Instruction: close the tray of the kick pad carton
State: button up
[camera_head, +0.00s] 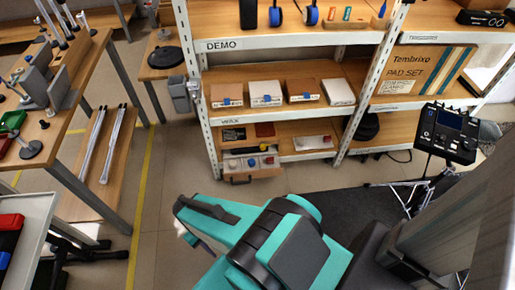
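My teal arm reaches in from the bottom of the head view, and my gripper (190,222) is at its left end, over the floor. Its fingers are mostly hidden by its own body, so I cannot tell whether it is open. No label reading kick pad is legible. A tray (251,173) with a dark front handle and several coloured round parts sticks out at the lower left of the shelving. It appears pulled out toward me. My gripper is in front of it and apart from it. The carton it belongs to is not clear.
Several brown and white cartons (282,93) stand on the middle shelf. A lower shelf (345,140) holds a white box. A stand with a black device (447,132) is at the right. A workbench (60,110) is at the left. Floor (180,165) before the shelving is clear.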

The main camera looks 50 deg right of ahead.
aim_at(243, 172)
jog(key=z, duration=0.9)
jog(key=k, duration=0.95)
jog(key=i, duration=0.75)
jog(key=z, duration=0.05)
